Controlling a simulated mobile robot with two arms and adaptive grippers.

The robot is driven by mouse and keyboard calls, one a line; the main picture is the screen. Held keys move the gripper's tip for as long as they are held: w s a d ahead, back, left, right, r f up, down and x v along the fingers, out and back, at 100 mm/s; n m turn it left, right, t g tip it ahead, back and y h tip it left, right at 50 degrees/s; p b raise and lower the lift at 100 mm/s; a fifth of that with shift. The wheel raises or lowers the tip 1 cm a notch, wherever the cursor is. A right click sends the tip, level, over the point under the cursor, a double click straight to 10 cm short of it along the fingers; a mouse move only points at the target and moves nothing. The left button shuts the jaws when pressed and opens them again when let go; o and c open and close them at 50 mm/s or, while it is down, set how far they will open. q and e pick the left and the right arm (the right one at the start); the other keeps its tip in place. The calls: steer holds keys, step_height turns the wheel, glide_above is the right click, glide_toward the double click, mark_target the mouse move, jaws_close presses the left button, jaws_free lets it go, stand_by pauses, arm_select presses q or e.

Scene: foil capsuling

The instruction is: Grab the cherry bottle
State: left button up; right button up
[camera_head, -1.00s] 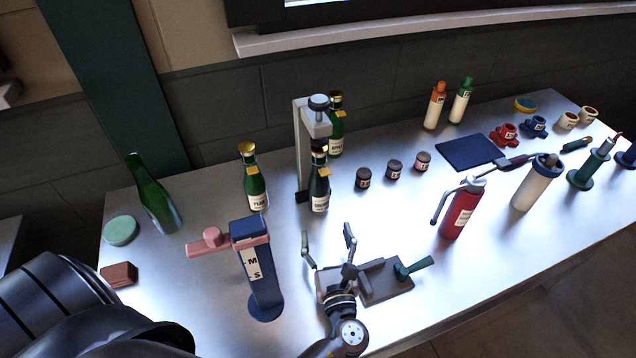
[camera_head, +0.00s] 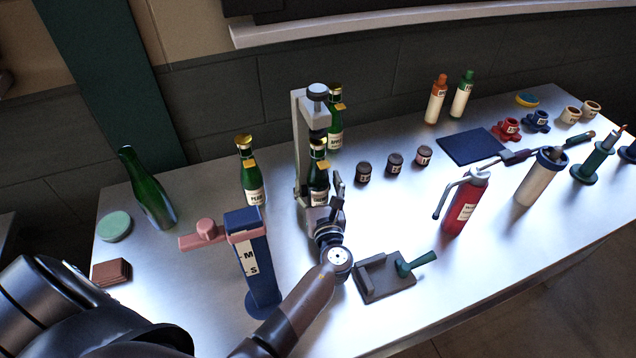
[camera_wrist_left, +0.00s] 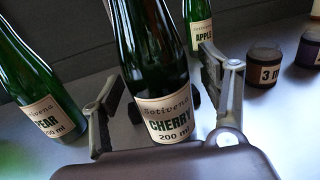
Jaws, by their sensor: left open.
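The cherry bottle (camera_head: 318,175) is dark green with a gold-topped neck and stands upright in front of the grey press stand. In the left wrist view the cherry bottle (camera_wrist_left: 156,75) stands between the fingers, its CHERRY label facing me. My left gripper (camera_head: 325,193) is open, with one finger on each side of the bottle. In the left wrist view the fingers of the left gripper (camera_wrist_left: 165,100) show gaps beside the glass. The pear bottle (camera_head: 250,175) stands to the left and the apple bottle (camera_head: 336,125) behind. My right gripper is not in view.
The grey press stand (camera_head: 300,140) rises right behind the cherry bottle. A blue post with a pink arm (camera_head: 250,255) stands at front left. Several small dark jars (camera_head: 395,164) stand to the right. A red bottle (camera_head: 464,205) stands farther right.

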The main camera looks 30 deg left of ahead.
arm_select(q)
steer(key=shift+r, duration=0.1)
jaws_close()
stand_by(0.9)
